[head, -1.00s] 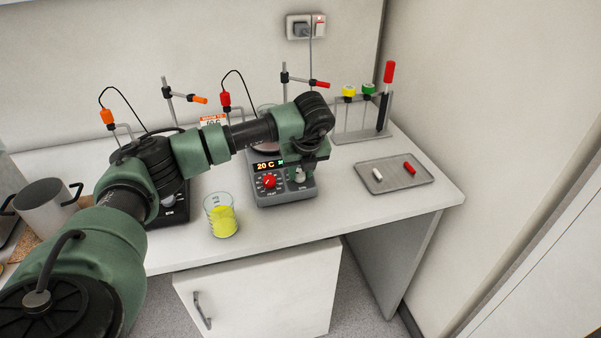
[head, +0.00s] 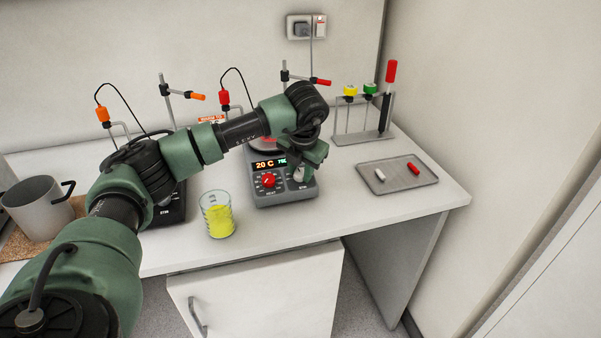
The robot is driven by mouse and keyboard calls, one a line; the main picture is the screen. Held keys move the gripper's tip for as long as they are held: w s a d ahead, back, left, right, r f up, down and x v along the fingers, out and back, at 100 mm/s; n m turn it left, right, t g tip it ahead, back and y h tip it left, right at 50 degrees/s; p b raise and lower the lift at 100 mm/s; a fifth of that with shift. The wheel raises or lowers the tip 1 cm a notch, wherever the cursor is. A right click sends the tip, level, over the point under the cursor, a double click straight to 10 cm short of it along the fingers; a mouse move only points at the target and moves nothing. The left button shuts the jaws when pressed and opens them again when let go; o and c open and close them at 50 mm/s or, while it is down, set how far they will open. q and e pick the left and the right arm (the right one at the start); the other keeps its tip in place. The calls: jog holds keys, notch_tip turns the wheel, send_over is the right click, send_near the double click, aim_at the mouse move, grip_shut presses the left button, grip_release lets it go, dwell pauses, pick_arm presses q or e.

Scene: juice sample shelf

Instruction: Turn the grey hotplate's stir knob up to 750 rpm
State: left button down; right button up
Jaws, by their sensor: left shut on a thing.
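The grey hotplate (head: 284,196) stands on the bench, partly behind my left arm. Its front has a red knob (head: 268,181) on the left and a pale stir knob (head: 299,175) on the right. The display (head: 265,164) reads 20 C in orange. Green digits beside it look like 750, but they are small and partly covered. My left gripper (head: 302,173) points down at the front right of the hotplate and is shut on the stir knob, whose upper part it hides. My right gripper is not in view.
A glass beaker of yellow liquid (head: 219,217) stands left of the hotplate. A dark hotplate (head: 173,210) is under my arm. A grey tray (head: 387,187) with a white and a red bar lies right. A metal pot (head: 35,212) stands left; a rack (head: 362,135) stands behind.

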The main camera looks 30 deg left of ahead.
pick_arm(q)
jog(key=shift+m, duration=0.6)
jog(key=c, duration=1.1)
grip_release()
jog(key=shift+o, duration=0.2)
jog(key=b+v, duration=0.1)
jog(key=v, duration=0.7)
